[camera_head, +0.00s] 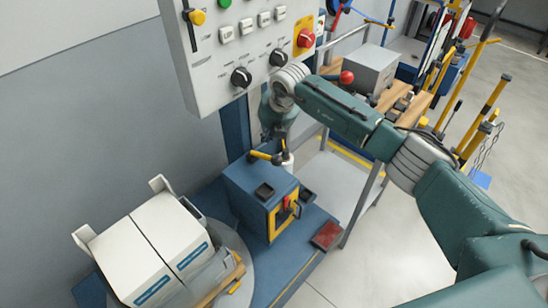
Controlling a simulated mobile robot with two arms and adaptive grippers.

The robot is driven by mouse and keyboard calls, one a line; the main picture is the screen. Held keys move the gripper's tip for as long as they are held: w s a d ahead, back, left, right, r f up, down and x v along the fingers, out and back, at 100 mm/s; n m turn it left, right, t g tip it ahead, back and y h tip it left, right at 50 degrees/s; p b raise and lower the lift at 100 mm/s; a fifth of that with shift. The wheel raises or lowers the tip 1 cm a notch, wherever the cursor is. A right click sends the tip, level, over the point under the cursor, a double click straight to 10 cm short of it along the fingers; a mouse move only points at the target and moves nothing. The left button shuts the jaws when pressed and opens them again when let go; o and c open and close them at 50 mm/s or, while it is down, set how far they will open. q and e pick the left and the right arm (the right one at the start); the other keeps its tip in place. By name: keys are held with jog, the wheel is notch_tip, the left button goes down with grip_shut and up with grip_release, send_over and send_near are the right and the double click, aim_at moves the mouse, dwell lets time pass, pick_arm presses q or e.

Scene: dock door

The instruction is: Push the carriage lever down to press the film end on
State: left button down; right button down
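The blue carriage (243,187) stands on the blue base beside the mast, with a yellow-framed opening (272,226) on its front and a small red and orange part inside it. A short yellow bar with dark ends (262,155), which looks like the lever, lies at the carriage's top. My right gripper (281,142) hangs fingers-down just above and behind the bar. It is small and dark here; I cannot tell whether it touches the bar or is shut. A white cylinder (289,162), perhaps the film roll, shows partly beside it. I cannot make out the film end. My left gripper is out of view.
White boxes (150,240) stand on a pallet on the round grey turntable (243,252) at left. The control panel (225,45) hangs above the carriage. A red pedal-like block (326,235) lies at the base's right edge. Floor at lower right is clear beside my arm.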

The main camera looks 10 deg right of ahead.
aim_at(276, 158)
jog(key=shift+s+d+f+b, duration=0.15)
jog(key=shift+s+f+b, duration=0.05)
jog(key=shift+f, duration=0.4)
jog(key=shift+s+d+f+b, duration=0.1)
jog(key=shift+s+f+b, duration=0.05)
jog(key=shift+f, duration=0.45)
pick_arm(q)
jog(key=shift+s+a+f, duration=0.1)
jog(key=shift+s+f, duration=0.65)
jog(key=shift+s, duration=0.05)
pick_arm(e)
jog(key=shift+s+d+f, duration=0.15)
jog(key=shift+s+f, duration=0.1)
jog(key=shift+f, duration=0.3)
pick_arm(q)
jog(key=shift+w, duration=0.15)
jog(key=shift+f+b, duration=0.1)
jog(key=shift+b, duration=0.2)
pick_arm(e)
jog(key=shift+f, duration=0.15)
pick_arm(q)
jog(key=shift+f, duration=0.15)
pick_arm(e)
jog(key=shift+s+d+f, duration=0.1)
jog(key=shift+s+f, duration=0.05)
jog(key=shift+f, duration=0.05)
